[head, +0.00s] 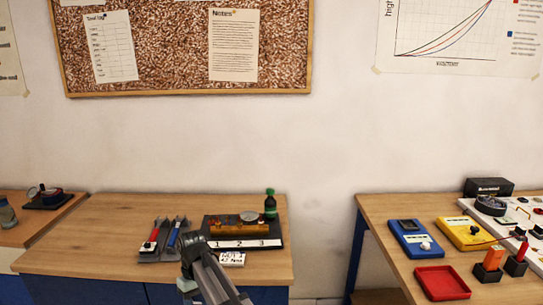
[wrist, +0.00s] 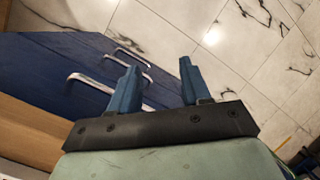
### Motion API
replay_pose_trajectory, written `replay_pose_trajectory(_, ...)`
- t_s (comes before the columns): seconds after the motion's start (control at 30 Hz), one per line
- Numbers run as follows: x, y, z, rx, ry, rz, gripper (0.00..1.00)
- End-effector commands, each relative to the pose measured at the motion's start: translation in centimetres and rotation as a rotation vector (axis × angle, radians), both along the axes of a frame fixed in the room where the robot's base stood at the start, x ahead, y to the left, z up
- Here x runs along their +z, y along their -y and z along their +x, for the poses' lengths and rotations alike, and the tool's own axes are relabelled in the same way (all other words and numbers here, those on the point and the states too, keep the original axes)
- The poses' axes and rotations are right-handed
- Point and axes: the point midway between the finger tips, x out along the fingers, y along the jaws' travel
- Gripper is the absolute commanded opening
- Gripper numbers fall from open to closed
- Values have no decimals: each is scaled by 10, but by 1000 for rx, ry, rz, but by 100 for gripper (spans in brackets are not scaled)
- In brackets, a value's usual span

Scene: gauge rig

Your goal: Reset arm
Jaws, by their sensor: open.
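My gripper (wrist: 157,82) shows in the wrist view with its two blue fingers apart and nothing between them. Behind the fingers are blue drawer fronts with metal handles and a pale marbled tile floor. In the head view my arm rises at the bottom centre, in front of the middle desk (head: 120,210); the fingers cannot be made out there.
Left of the rig, a grey holder (head: 168,247) bears red-handled and blue-handled tools. A dark green bottle (head: 270,207) and a white card (head: 231,259) are near the rig. The right desk bears blue (head: 411,239) and yellow (head: 464,233) meters and a red tray (head: 441,283). A gap separates the desks.

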Motion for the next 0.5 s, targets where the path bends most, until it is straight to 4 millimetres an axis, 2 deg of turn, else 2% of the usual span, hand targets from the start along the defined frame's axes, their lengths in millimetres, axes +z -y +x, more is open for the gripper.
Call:
replay_pose_trajectory(0.03,-16,16,-10,17,-15,3,47)
replay_pose_trajectory(0.1,-36,33,-16,31,-31,5,47)
replay_pose_trajectory(0.5,-154,131,-43,-93,-84,-41,47)
